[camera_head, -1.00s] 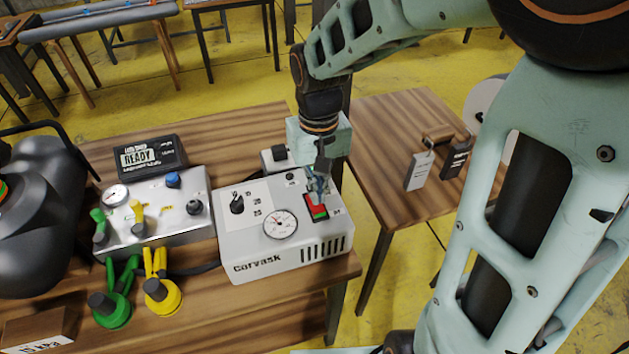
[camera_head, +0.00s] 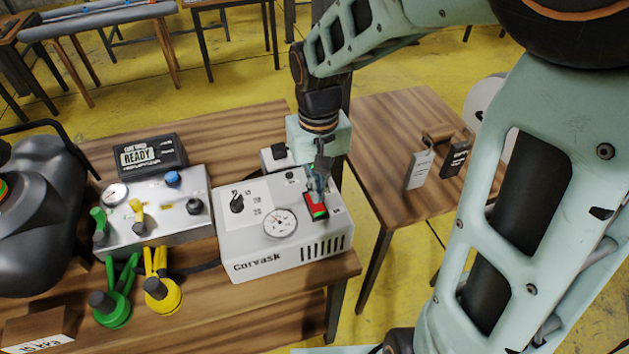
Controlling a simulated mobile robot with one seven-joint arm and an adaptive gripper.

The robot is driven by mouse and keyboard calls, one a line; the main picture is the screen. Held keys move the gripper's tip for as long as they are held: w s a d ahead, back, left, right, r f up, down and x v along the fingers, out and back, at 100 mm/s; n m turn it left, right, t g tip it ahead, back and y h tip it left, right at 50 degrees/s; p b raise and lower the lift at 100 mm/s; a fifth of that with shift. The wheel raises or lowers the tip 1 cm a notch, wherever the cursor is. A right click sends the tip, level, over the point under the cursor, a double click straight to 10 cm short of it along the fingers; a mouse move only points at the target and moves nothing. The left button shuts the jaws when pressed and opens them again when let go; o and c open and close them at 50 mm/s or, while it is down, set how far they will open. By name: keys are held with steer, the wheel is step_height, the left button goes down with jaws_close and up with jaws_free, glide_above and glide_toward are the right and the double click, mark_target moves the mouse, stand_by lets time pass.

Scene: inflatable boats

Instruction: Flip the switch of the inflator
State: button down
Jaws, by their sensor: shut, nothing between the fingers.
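The inflator is a white box marked "Corvask" (camera_head: 262,254) on the wooden table, with a black knob, a round gauge (camera_head: 280,223) and side vents.
Left of the inflator stand a grey valve box (camera_head: 150,222) and a black display reading "READY" (camera_head: 150,156). Green (camera_head: 112,305) and yellow (camera_head: 162,292) hose fittings lie in front. A second table (camera_head: 395,140) at right holds two tags.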

mark_target(317, 206)
steer(key=shift+f+b, duration=1.2)
steer(key=shift+f, duration=0.4)
stand_by(0.7)
step_height(317, 206, up, 7)
steer(key=p, duration=0.6)
steer(key=shift+r, duration=0.1)
stand_by(0.6)
